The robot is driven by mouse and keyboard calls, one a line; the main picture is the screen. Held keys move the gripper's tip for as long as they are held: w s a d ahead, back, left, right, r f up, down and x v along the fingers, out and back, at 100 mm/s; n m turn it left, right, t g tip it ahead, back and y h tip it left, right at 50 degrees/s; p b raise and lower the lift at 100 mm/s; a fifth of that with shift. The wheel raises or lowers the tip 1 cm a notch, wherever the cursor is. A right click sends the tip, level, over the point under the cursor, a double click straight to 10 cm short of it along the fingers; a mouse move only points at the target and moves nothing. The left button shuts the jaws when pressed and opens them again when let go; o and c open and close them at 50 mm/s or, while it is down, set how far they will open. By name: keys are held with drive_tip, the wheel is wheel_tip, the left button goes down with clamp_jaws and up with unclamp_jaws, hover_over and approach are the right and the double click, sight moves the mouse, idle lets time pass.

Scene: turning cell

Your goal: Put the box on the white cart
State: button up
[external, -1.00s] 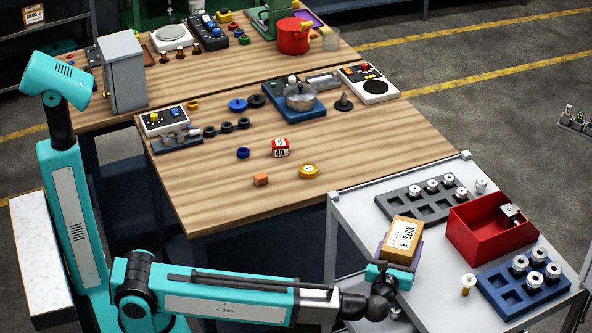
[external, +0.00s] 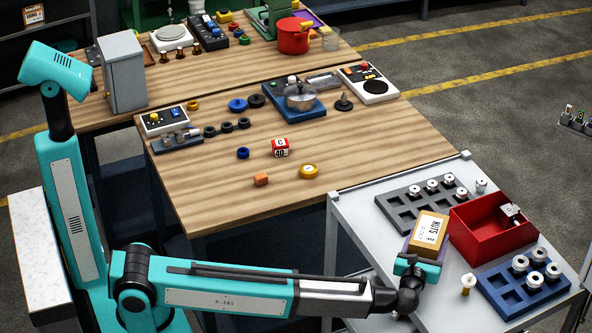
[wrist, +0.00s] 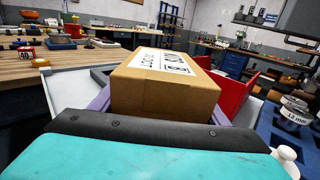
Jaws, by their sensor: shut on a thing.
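The box (external: 430,233) is a brown carton with a white label reading NUTS. My gripper (external: 418,262) is shut on it, with purple finger pads at its sides. In the wrist view the box (wrist: 167,95) sits between the purple pads. The white cart (external: 370,243) stands at the right, and the box is over its top, left of the red bin. I cannot tell whether the box touches the cart's surface. My gripper hides the box's lower end.
On the cart are a grey tray (external: 385,208) and a blue tray (external: 506,305), both with several metal parts, a red bin (external: 480,248) and a small white-topped peg (external: 467,284). The wooden workbench (external: 370,155) lies behind left. The cart's left side is bare.

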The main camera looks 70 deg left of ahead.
drive_tip(key=shift+w+r, duration=0.1)
idle(0.3)
drive_tip(key=shift+w, duration=0.4)
drive_tip(key=shift+f+p, duration=0.95)
drive_tip(key=shift+f, duration=0.85)
drive_tip(key=shift+f, duration=0.15)
drive_tip(key=o, duration=1.6)
drive_tip(key=b+v, duration=0.4)
drive_tip(key=v, duration=0.8)
drive_tip(key=shift+s, duration=0.1)
